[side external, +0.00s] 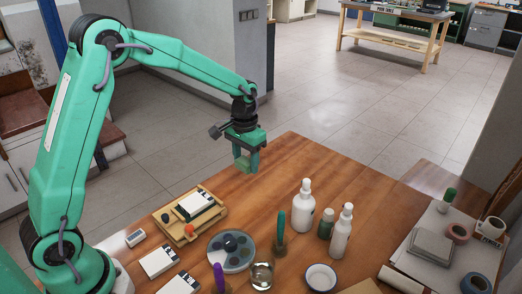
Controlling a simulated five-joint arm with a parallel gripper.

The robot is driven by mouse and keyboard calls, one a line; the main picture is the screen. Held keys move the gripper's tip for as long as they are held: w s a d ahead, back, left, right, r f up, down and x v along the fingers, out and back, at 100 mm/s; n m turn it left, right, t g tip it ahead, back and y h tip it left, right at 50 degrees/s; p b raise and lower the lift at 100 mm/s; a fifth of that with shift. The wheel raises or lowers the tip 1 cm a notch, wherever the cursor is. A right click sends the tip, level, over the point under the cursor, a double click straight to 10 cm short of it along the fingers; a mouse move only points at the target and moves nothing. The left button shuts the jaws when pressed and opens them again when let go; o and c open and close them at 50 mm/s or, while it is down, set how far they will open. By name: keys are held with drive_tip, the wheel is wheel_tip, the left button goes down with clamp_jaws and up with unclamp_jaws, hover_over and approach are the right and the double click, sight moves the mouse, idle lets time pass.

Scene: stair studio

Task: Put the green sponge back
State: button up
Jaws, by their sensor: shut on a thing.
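My gripper (246,160) hangs above the far left edge of the wooden table, pointing down. It is shut on the green sponge (243,163), a small block between the fingers, held clear of the table top. The fingers partly cover the sponge. No frame shows a clear marked spot for it.
The wooden table (285,170) is bare below and right of my gripper. A wooden tray (212,220) with a white-and-dark block, a round palette (231,250), white bottles (304,200), a white bowl (321,278) and a grey board (432,246) with tape rolls stand nearer the camera.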

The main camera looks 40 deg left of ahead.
drive_tip(key=w+a+f, duration=0.1)
drive_tip(key=w+a, duration=0.1)
drive_tip(key=a, duration=0.1)
drive_tip(key=w+a+f, duration=0.2)
drive_tip(key=a, duration=0.1)
drive_tip(key=w+a+f, duration=0.2)
drive_tip(key=a, duration=0.2)
drive_tip(key=shift+w+f, duration=0.1)
drive_tip(key=shift+f, duration=2.15)
drive_tip(key=shift+f, duration=0.15)
drive_tip(key=o, duration=1)
wheel_tip(320, 180, up, 12)
drive_tip(key=shift+r, duration=0.2)
